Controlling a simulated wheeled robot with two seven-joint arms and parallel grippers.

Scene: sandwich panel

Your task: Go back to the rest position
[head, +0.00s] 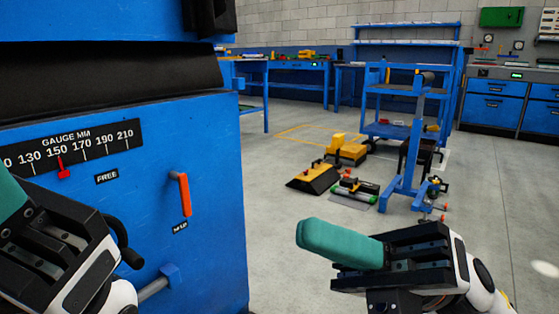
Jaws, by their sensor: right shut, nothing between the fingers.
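My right gripper (338,241) is at the lower right, in front of the open floor. Its teal fingers are pressed together with nothing between them, pointing left. My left gripper (10,200) is at the lower left edge, in front of the blue machine panel (215,255). Only part of its teal finger and black body shows; its tips are cut off, so I cannot tell its opening. The panel has a gauge scale (80,142) with a red pointer (64,171) near 150, a FREE label (107,178) and an orange lever (184,195) hanging down.
Yellow and black equipment (315,178) and a blue stand (405,190) are on the floor beyond. Workbenches line the back wall. The floor at right is clear.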

